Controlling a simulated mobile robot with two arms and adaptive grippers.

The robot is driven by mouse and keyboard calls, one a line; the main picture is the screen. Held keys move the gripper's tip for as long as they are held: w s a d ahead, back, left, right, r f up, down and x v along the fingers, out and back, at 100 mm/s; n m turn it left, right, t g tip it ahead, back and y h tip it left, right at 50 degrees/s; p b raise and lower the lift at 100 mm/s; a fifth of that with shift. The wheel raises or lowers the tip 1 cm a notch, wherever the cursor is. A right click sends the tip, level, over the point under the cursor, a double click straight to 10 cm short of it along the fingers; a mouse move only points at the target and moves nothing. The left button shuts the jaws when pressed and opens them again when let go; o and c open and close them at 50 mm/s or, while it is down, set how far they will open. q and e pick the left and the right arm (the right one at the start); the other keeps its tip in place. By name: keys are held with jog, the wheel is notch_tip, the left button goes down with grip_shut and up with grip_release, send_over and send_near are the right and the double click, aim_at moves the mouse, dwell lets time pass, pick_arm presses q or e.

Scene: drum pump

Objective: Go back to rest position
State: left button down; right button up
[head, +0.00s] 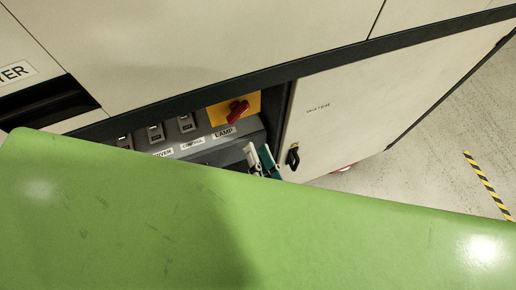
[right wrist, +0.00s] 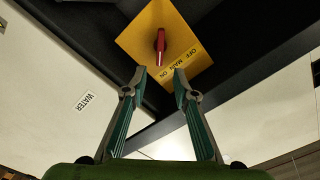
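In the head view the knob (head: 238,110) is on the yellow plate at the panel's right end. My left gripper is not in view.
The panel (head: 226,143) has several small switches left of the knob and a LAMP label. Right of it is a cabinet door (head: 350,110) with a black handle (head: 293,158), close to my right gripper. Open floor (head: 440,150) with yellow-black tape (head: 487,184) lies at the right.

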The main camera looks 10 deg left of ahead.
dwell(0.3)
jog(key=s+d+f+n+g+h+b, duration=0.1)
jog(key=d+f+g+h+b, duration=0.2)
jog(key=f, duration=1.2)
jog(key=s+d+f+n+g+b, duration=0.2)
jog(key=d+f, duration=0.3)
jog(key=f, duration=0.9)
jog(key=s+d+f+n+g+h+b, duration=0.1)
jog(key=d+f+g+h+b, duration=0.2)
jog(key=f, duration=1.2)
jog(key=s+d+f+g+h+b, duration=0.1)
jog(key=s+d+f+g+b, duration=0.2)
jog(key=s+d+f, duration=0.5)
jog(key=s+d+f+n+g+h+b, duration=0.1)
jog(key=s+d+f+g+h+b, duration=0.1)
jog(key=s+d+f, duration=0.7)
notch_tip(320, 180, down, 7)
jog(key=shift+s+d+r+g+h+b, duration=0.1)
jog(key=shift+s+d+g+h+b, duration=0.2)
jog(key=shift+s+g+b, duration=0.4)
